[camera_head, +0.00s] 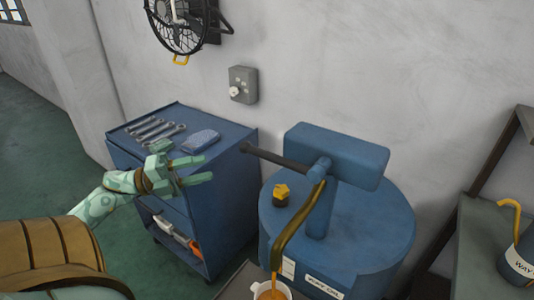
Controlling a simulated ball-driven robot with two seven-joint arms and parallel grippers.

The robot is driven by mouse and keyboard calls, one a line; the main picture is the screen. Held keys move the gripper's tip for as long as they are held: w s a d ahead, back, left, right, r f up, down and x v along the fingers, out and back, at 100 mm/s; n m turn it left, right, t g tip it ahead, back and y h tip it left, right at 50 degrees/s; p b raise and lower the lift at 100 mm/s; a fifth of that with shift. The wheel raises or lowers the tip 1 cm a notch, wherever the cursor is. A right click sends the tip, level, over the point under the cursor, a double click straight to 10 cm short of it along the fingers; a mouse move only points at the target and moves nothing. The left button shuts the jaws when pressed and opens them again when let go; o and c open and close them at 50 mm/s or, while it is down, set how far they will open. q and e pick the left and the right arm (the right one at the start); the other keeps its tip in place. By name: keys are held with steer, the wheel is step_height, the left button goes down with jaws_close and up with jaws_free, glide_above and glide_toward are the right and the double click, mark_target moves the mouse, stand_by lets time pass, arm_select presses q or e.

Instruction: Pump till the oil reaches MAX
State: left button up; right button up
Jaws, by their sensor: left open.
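A blue oil drum (385,235) stands right of centre with a blue pump head (338,155) on top. Its dark lever (275,160) sticks out to the left, nearly level, slightly higher at its free end. A brownish curved spout (300,230) runs down the front. Amber oil shows below its end, over a white container (287,287) cut off by the bottom edge. Amber oil shows inside it; no MAX mark can be read. My left gripper (208,168) is open and empty, left of the lever's free end and apart from it. My right gripper is out of view.
A blue tool cart (235,145) with wrenches (155,128) and a blue cloth-like block (200,140) stands behind my left gripper. A grey wall box (243,85) and a caged fan (175,25) are on the wall. A blue can (522,262) sits on a bench at right.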

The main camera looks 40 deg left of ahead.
mark_target(258, 156)
arm_select(q)
steer(key=p+x, duration=0.1)
steer(key=x, duration=1.5)
